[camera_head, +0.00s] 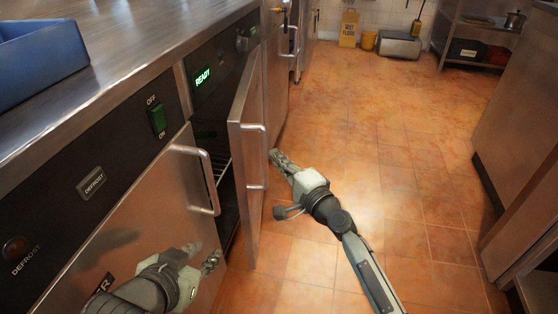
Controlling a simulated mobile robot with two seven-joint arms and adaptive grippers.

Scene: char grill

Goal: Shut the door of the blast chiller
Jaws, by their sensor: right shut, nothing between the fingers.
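The blast chiller has a green READY display (203,77) on its dark control panel. Its steel door (246,165) stands partly open, swung out toward the aisle, and wire racks (222,164) show in the gap. A bar handle (262,157) is on the door's outer face. My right gripper (274,156) is shut and empty, just right of the door's outer face near the handle; I cannot tell whether it touches. My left gripper (211,262) is low in front of the nearer cabinet door, left of the open door; its finger opening is unclear.
The nearer cabinet (133,215) is shut, with its own handle (209,180) sticking out. A blue bin (40,55) sits on the steel counter (130,45). The tiled floor (390,150) is clear right of the door. A steel unit (520,125) bounds the right side.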

